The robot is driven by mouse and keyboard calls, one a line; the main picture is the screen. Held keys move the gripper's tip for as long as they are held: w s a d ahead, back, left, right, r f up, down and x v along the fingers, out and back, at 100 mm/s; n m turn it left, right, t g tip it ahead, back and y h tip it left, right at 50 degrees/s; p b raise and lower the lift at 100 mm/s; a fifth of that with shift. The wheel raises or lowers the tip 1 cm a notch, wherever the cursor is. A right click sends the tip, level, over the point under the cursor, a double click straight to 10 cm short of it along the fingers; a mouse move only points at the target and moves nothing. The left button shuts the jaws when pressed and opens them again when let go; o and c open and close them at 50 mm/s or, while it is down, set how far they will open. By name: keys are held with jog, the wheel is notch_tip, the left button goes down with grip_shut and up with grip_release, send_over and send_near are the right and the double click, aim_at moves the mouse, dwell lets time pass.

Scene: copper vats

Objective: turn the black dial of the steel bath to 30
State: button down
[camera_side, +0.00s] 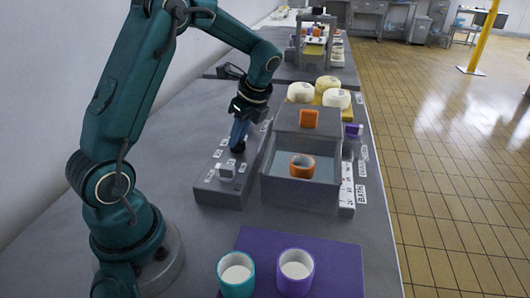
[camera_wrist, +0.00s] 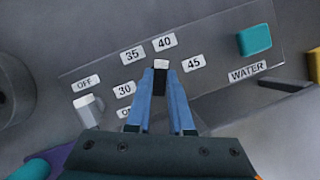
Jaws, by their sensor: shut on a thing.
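The steel bath (camera_side: 298,195) stands right of the grey control panel (camera_side: 215,190) in the side view. My gripper (camera_side: 238,142) points down at the panel. In the wrist view my gripper (camera_wrist: 161,72) has its blue fingers shut on the black dial (camera_wrist: 161,86), most of which they hide. The dial's white tip shows between the fingertips, pointing roughly to the 40 label (camera_wrist: 164,43). The 30 label (camera_wrist: 124,89) lies to the left of the fingers. The 35 label (camera_wrist: 132,55) and 45 label (camera_wrist: 193,63) also show.
A pale switch (camera_wrist: 90,110) sits near the OFF label, left of my fingers. A teal button (camera_wrist: 254,40) is above the WATER label. An orange cup (camera_side: 302,166) is in the bath. A purple mat (camera_side: 338,265) with two cups lies in front; cheeses (camera_side: 300,92) stand behind.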

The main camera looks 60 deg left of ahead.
jog(key=n+g, duration=0.1)
jog(key=n, duration=0.2)
jog(key=n+g+h, duration=0.1)
jog(key=n, duration=0.2)
jog(key=shift+w+a, duration=0.1)
jog(key=shift+w, duration=0.05)
jog(key=n+h, duration=0.1)
jog(key=n, duration=0.1)
jog(key=n+h, duration=0.1)
jog(key=n, duration=0.2)
jog(key=shift+w+a+g, duration=0.1)
jog(key=shift+g, duration=0.3)
jog(key=n+h, duration=0.1)
jog(key=n, duration=0.2)
jog(key=n+h, duration=0.1)
jog(key=n, duration=0.2)
jog(key=shift+a+n+h, duration=0.2)
jog(key=shift+n+h, duration=0.1)
jog(key=n+h, duration=0.1)
jog(key=n, duration=0.1)
jog(key=n+t, duration=0.1)
jog(key=n, duration=0.2)
jog(key=shift+a+r+h, duration=0.1)
jog(key=shift+h, duration=0.3)
jog(key=shift+n, duration=0.4)
jog(key=c, duration=0.8)
grip_release()
